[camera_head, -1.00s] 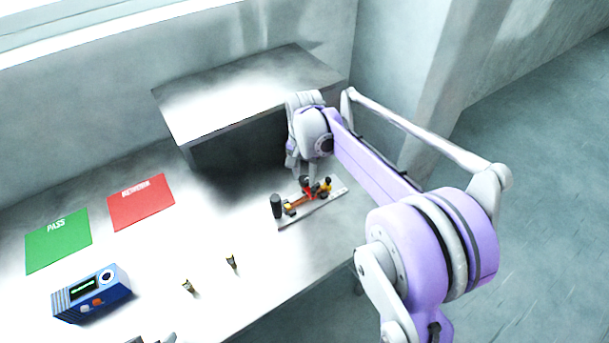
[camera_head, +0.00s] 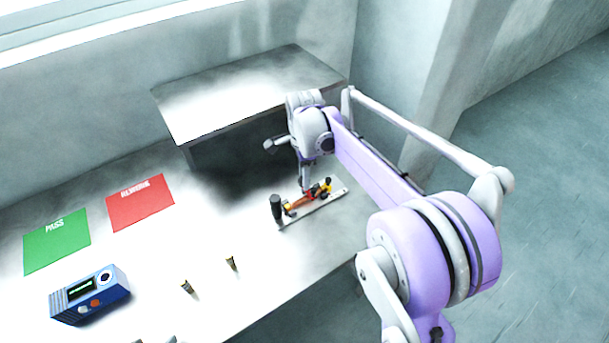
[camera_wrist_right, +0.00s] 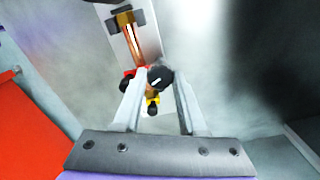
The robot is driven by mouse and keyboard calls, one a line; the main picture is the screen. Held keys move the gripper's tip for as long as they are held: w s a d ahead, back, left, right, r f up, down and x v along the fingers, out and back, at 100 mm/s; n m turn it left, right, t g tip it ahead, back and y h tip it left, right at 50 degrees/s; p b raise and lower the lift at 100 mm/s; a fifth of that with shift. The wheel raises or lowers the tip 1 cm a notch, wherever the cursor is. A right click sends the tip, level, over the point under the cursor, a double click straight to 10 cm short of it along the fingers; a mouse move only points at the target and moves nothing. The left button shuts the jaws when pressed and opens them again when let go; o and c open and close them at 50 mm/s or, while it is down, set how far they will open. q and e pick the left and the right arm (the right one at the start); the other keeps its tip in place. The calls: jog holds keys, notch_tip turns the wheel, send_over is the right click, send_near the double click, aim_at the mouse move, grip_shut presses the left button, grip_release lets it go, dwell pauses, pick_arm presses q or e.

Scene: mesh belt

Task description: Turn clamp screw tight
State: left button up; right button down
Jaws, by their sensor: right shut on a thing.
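The clamp fixture is a pale narrow base plate (camera_head: 318,208) with a copper-brown bar (camera_head: 299,201), a black post (camera_head: 276,208) at its left end and small black and yellow parts (camera_head: 326,186) at its right. In the right wrist view a round black knob (camera_wrist_right: 160,78) with a white mark, which looks like the clamp screw's head, sits between my right gripper's fingers (camera_wrist_right: 156,100). The right gripper (camera_head: 305,187) comes down onto the fixture from above and is shut on this knob. Small grey tips at the bottom edge may be my left gripper (camera_head: 157,339); its jaws are unclear.
A raised metal shelf (camera_head: 245,92) stands behind the fixture. A red mat (camera_head: 140,204), a green PASS mat (camera_head: 57,243) and a blue meter (camera_head: 90,294) lie at the left. Two small brass pieces (camera_head: 231,264) stand in front. The bench's front edge is close to the fixture.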

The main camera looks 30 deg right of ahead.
jog(key=shift+m, duration=1)
jog(key=shift+c, duration=2.3)
grip_release()
pick_arm(q)
jog(key=shift+w+r+p, duration=0.1)
jog(key=shift+r+p, duration=0.25)
jog(key=shift+r, duration=0.05)
pick_arm(e)
notch_tip(320, 180, up, 11)
jog(key=shift+f, duration=0.1)
